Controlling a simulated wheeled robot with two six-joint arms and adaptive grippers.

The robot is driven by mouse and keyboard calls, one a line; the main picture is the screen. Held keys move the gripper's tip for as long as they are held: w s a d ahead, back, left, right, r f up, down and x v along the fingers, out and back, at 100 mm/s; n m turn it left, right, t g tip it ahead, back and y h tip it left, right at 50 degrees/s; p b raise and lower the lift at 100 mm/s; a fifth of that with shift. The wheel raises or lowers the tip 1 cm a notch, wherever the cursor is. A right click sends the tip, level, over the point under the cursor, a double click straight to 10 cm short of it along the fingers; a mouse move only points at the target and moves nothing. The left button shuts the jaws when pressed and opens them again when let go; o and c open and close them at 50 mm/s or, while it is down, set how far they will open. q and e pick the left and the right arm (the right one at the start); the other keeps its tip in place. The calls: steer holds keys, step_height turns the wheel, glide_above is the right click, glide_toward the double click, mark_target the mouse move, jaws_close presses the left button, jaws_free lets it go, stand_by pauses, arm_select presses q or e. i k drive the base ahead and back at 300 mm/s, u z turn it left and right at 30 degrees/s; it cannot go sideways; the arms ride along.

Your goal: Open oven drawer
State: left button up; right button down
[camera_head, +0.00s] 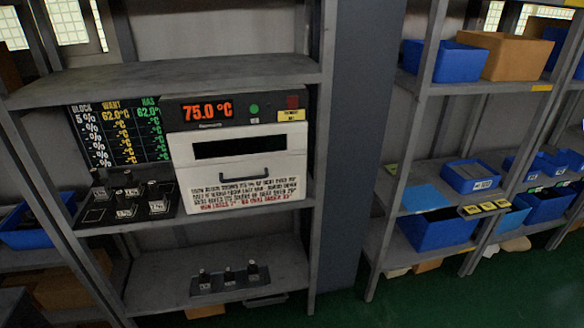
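A white oven (241,137) stands on the middle shelf of the near rack. Its black top panel shows a red reading of 75.0 °C (207,111), a green round button (254,109) and a red square. Below a dark window slot is the white drawer front (270,188) with a dark horizontal handle (244,177) and printed text, ending in a red line. The drawer front looks flush with the oven body, so it appears shut. Neither of my grippers shows in the head view.
A board of block readings (118,135) stands left of the oven, above a dark tray (127,201) with several valve blocks. A lower shelf holds a strip with small blocks (230,279). A grey post (352,150) stands right of the oven; another rack holds blue bins (436,231).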

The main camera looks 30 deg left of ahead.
mark_target(287, 185)
steer(key=z, duration=0.1)
steer(key=i, duration=0.8)
steer(key=u, duration=0.95)
steer(key=i, duration=0.6)
steer(key=u, duration=0.6)
